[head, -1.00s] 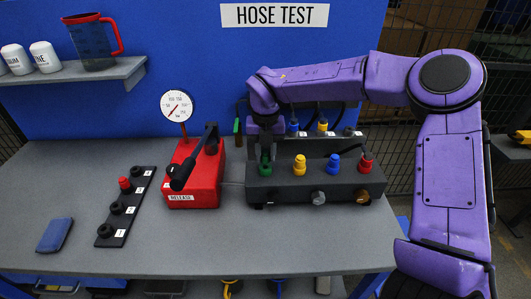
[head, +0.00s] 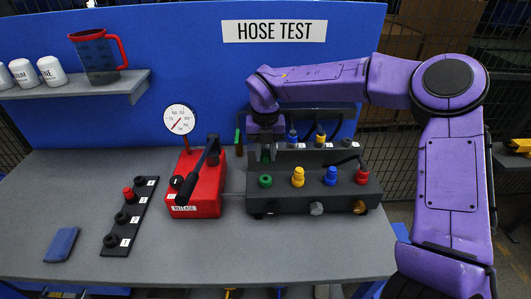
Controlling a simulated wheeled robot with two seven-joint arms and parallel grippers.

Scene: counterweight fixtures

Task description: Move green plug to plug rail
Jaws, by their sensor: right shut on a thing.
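My right gripper (head: 266,150), on the purple arm from the right, is shut on the green plug (head: 266,155). It holds the plug just above and behind the left end of the dark manifold block (head: 330,205); the fingers hide most of the plug. A green ringed port (head: 265,181) shows uncovered on the block below. The black rail (head: 119,229) at left, which looks like the plug rail, carries labelled sockets, one with a red plug (head: 128,193). My left gripper is not in view.
A red pump (head: 208,200) with a black lever and a gauge (head: 179,118) stands between rail and block. Yellow (head: 298,177) and blue (head: 331,176) plugs sit on the block; a dark hose holder stands behind it. A blue pad (head: 61,244) lies left. The front table is clear.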

